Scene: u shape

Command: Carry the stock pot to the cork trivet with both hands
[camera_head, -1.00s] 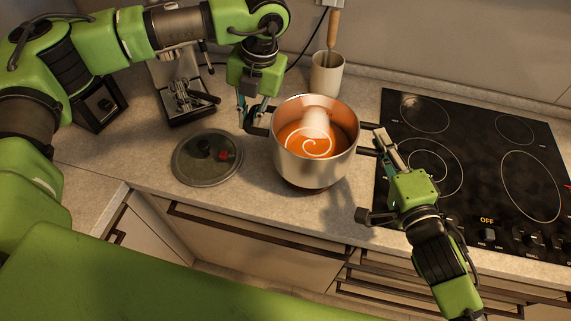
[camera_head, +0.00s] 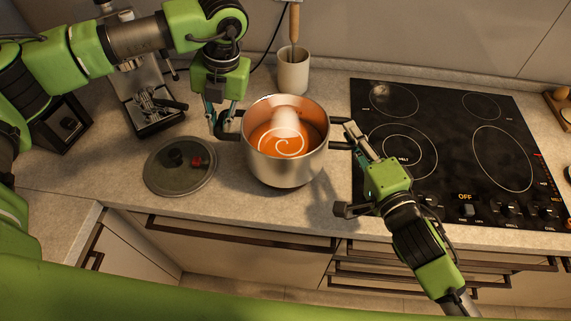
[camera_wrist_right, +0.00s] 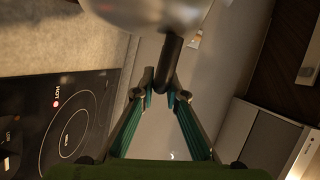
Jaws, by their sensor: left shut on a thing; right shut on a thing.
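The stock pot (camera_head: 286,170), steel with orange soup and a white swirl inside, is upright near the left edge of the cooktop. My left gripper (camera_head: 222,127) is shut on its left handle. My right gripper (camera_head: 352,143) is shut on its right handle, over the cooktop edge. In the right wrist view the fingers (camera_wrist_right: 168,92) close on the black handle (camera_wrist_right: 171,58), with the pot's side (camera_wrist_right: 150,10) above. A shadow lies right of the pot; its clearance from the counter is hard to tell. I cannot make out a cork trivet.
A round lid (camera_head: 180,178) lies left of the pot. A crock with a wooden-handled tool (camera_head: 293,72) stands behind it. An espresso machine (camera_head: 150,105) is at back left. The black cooktop (camera_head: 440,120) fills the right. Some bare counter (camera_head: 250,205) lies in front of the pot.

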